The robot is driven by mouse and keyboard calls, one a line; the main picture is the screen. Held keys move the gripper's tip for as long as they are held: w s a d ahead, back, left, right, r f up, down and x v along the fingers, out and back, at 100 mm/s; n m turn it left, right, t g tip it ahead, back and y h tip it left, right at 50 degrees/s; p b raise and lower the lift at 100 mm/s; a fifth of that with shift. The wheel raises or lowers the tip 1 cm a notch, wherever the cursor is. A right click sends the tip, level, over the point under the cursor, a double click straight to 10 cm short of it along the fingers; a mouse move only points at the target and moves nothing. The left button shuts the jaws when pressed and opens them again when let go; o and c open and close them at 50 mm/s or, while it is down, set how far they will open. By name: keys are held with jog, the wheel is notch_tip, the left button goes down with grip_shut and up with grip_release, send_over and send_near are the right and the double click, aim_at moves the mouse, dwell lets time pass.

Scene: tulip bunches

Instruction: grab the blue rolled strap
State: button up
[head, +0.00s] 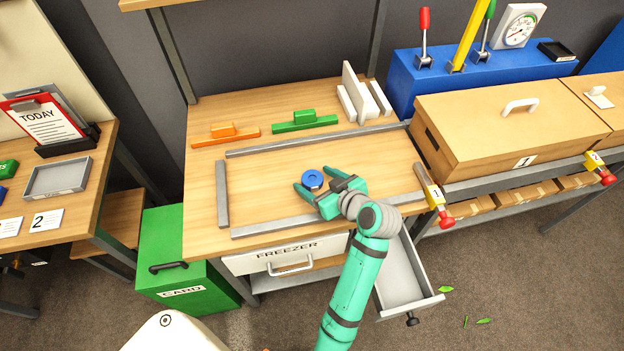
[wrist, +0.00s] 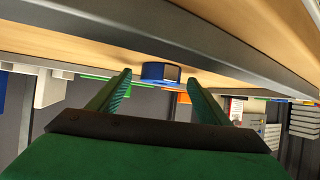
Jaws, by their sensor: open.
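The blue rolled strap (head: 312,180) is a small round roll lying on the wooden table inside a frame of grey bars. In the wrist view it shows as a blue roll (wrist: 160,74) just beyond and between my fingertips. My gripper (head: 316,188) is open, low over the table, with its fingers pointing left and one on either side of the strap in the head view. In the wrist view the fingers (wrist: 160,84) are apart with nothing gripped between them. I cannot tell whether either finger touches the strap.
Grey bars edge the work area, including the front bar (head: 275,228) and the left bar (head: 222,193). Orange (head: 225,136) and green (head: 305,123) handled blocks lie behind. An open drawer (head: 402,278) juts out at the front right. A cardboard-coloured box (head: 500,128) stands to the right.

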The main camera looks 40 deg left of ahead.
jog(key=c, duration=1.2)
jog(key=shift+o, duration=0.2)
jog(key=shift+r, duration=0.1)
